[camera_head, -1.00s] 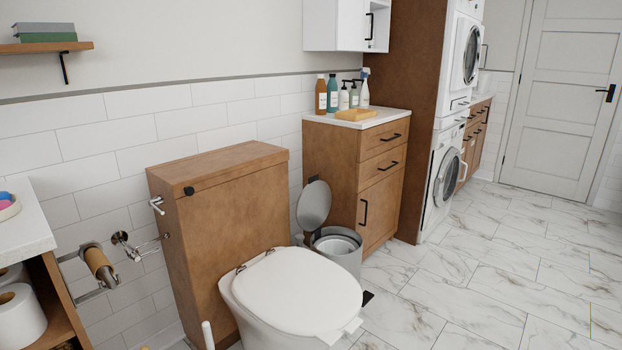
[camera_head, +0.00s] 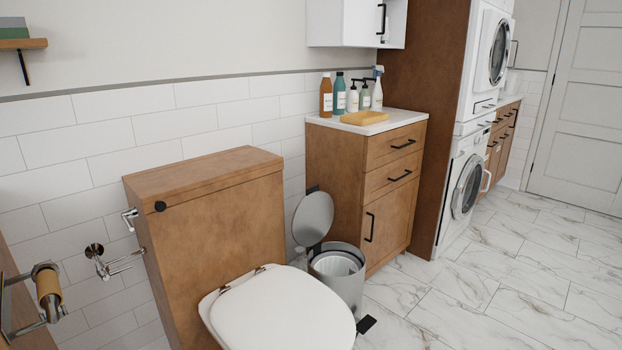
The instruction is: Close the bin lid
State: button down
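The bin (camera_head: 347,286) is a grey metal pedal bin on the floor between the toilet and the wooden cabinet. Its round grey lid (camera_head: 313,218) stands open, tilted up at the back left of the rim. A white ribbed liner (camera_head: 336,263) shows inside. A black pedal (camera_head: 366,323) sticks out at the bin's front foot. The toilet seat hides the bin's lower left side. My gripper is not in view.
The toilet (camera_head: 275,308) with its closed white lid and wooden cistern box (camera_head: 212,235) stands left of the bin. The wooden cabinet (camera_head: 384,200) stands close behind it on the right. The marble floor (camera_head: 480,290) to the right is clear.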

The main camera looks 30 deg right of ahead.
aim_at(312, 219)
jog(key=i+l+u, duration=0.1)
jog(key=l, duration=0.6)
jog(key=i+l+u, duration=0.1)
jog(key=i+l, duration=0.15)
jog(key=l, duration=0.45)
jog(key=i+l+u, duration=0.1)
jog(key=l, duration=0.6)
jog(key=i+l+u, duration=0.1)
jog(key=l, duration=0.6)
jog(key=i+l+u, duration=0.1)
jog(key=l, duration=0.65)
jog(key=i+l, duration=0.1)
jog(key=i, duration=0.4)
